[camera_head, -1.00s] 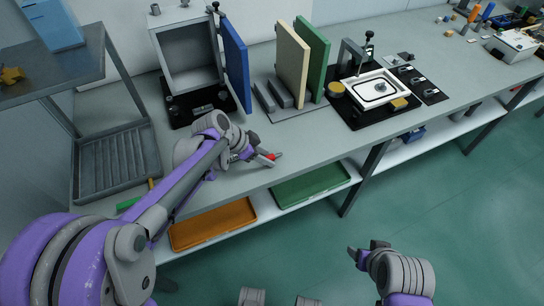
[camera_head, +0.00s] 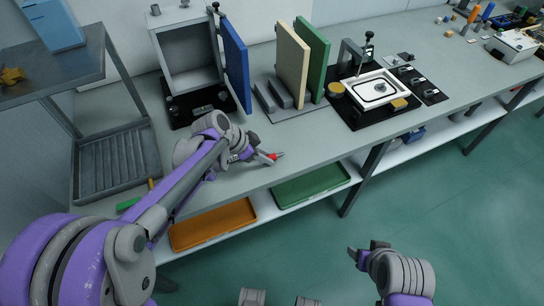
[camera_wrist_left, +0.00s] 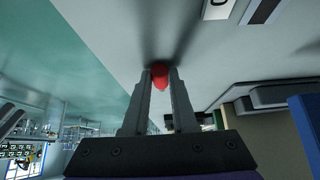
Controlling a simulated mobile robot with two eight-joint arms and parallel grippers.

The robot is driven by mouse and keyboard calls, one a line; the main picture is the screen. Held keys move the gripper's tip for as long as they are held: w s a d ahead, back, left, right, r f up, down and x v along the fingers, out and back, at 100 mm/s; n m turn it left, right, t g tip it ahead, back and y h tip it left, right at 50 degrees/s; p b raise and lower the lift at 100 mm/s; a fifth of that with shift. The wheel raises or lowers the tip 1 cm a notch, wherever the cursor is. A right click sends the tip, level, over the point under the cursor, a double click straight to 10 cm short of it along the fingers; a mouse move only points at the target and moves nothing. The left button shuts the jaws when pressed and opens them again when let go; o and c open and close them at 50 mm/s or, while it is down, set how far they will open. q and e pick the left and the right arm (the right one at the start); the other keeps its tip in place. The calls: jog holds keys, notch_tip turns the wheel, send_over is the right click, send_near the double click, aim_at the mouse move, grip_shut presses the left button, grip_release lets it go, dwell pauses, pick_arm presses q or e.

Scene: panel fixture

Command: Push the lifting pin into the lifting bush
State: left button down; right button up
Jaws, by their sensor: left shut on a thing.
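My left gripper (camera_head: 267,157) is shut on a small red part (camera_head: 273,156), low over the front of the grey bench. In the left wrist view the red part (camera_wrist_left: 160,75) sits between the fingertips (camera_wrist_left: 160,84), with its rounded end showing; the rest is hidden. I take it to be the lifting pin, but cannot be sure. A blue panel (camera_head: 235,62) stands upright at the grey box fixture (camera_head: 188,60), behind the gripper. I cannot pick out the lifting bush. My right gripper (camera_head: 367,250) is over the floor, away from the bench; its jaw opening is unclear.
A cream panel (camera_head: 292,62) and a green panel (camera_head: 314,58) stand in a rack right of the blue panel. A white tray fixture (camera_head: 376,90) is farther right. An orange tray (camera_head: 212,224) and a green tray (camera_head: 310,184) lie on the lower shelf.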

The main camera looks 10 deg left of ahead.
pick_arm(q)
jog(key=shift+r+p, duration=2.25)
jog(key=shift+r, duration=0.8)
jog(key=c, duration=1.3)
grip_release()
grip_shut()
jog(key=shift+f, duration=0.1)
